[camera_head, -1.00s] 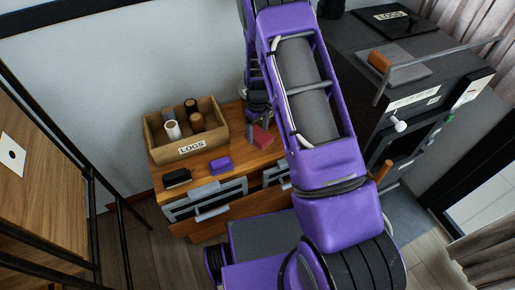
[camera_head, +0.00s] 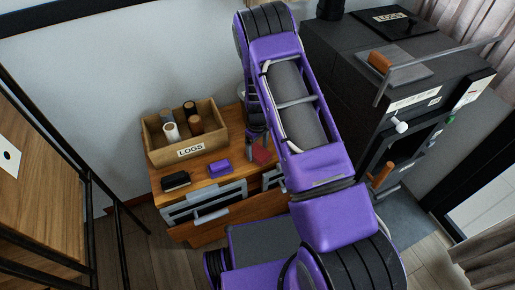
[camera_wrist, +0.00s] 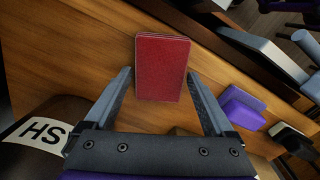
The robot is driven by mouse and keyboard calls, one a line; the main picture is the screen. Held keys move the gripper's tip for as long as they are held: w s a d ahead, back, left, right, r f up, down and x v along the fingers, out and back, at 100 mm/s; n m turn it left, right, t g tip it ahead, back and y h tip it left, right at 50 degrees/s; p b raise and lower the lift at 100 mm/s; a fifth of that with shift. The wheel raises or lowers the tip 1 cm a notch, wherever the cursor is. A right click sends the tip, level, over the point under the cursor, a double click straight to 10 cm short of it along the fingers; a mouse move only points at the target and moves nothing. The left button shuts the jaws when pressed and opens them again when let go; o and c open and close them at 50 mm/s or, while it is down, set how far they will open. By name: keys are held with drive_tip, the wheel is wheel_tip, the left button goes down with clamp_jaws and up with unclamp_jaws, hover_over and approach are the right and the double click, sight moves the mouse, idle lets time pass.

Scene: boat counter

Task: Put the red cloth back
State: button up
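The red cloth (camera_wrist: 162,68) is a flat folded rectangle on the wooden counter (camera_wrist: 75,50), near the counter's edge in the wrist view. It also shows in the head view (camera_head: 261,154), partly hidden by my arm. My gripper (camera_wrist: 159,75) is open, its two fingers apart on either side of the cloth's near part. The gaps beside the cloth are small, and I cannot tell whether a finger touches it. In the head view my gripper is mostly hidden just above the cloth.
A wooden LOGS box (camera_head: 212,143) with several rolls stands on the counter's left. A purple block (camera_head: 219,168) and a black block (camera_head: 175,181) lie before it. A dark stove (camera_head: 365,75) stands right. A dark labelled object (camera_wrist: 40,130) is beside my gripper.

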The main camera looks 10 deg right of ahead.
sight(257, 151)
drive_tip(key=shift+o, duration=0.4)
drive_tip(key=shift+r, duration=0.6)
wheel_tip(257, 151, up, 11)
drive_tip(key=p, duration=0.1)
drive_tip(key=shift+p, duration=0.4)
